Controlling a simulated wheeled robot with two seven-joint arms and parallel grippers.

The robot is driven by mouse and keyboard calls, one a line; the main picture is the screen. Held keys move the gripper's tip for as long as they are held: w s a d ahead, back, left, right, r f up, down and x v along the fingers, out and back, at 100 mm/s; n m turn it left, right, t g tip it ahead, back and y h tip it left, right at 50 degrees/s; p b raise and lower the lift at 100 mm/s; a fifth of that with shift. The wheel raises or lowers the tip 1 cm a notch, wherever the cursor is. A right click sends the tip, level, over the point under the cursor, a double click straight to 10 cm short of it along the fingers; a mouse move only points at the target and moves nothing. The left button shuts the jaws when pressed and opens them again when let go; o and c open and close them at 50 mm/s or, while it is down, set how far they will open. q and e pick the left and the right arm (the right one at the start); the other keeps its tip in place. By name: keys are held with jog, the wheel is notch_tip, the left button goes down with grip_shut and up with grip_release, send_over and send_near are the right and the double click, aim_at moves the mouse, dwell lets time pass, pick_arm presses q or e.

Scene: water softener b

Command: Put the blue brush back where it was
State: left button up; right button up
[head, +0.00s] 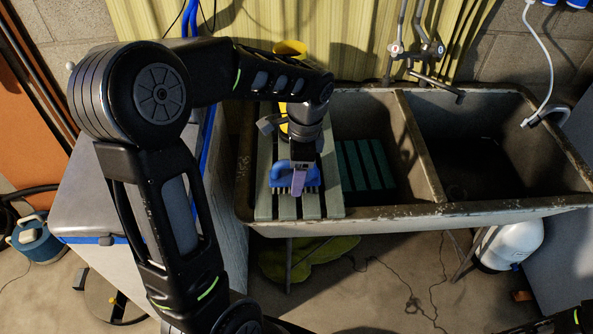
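The blue brush (279,175) sits on the pale slatted board (285,212) across the left part of the sink, close to the board's front end. My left gripper (299,178) points down at the brush, with a purplish finger in front of its right part. The gripper's body hides part of the brush, and I cannot tell whether the fingers are closed on the handle. A yellow object (289,47) stands behind my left wrist, partly hidden. My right gripper is out of view; only a bit of dark arm shows at the bottom right.
Taps (415,50) rise at the back. A blue-grey box (85,205) stands left, behind my arm. A white tank (508,244) stands below right.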

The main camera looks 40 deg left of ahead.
pick_arm(q)
jog(key=r, duration=0.8)
jog(key=d+r, duration=0.1)
jog(key=r, duration=0.3)
jog(key=shift+w+r, duration=0.15)
jog(key=shift+w, duration=0.25)
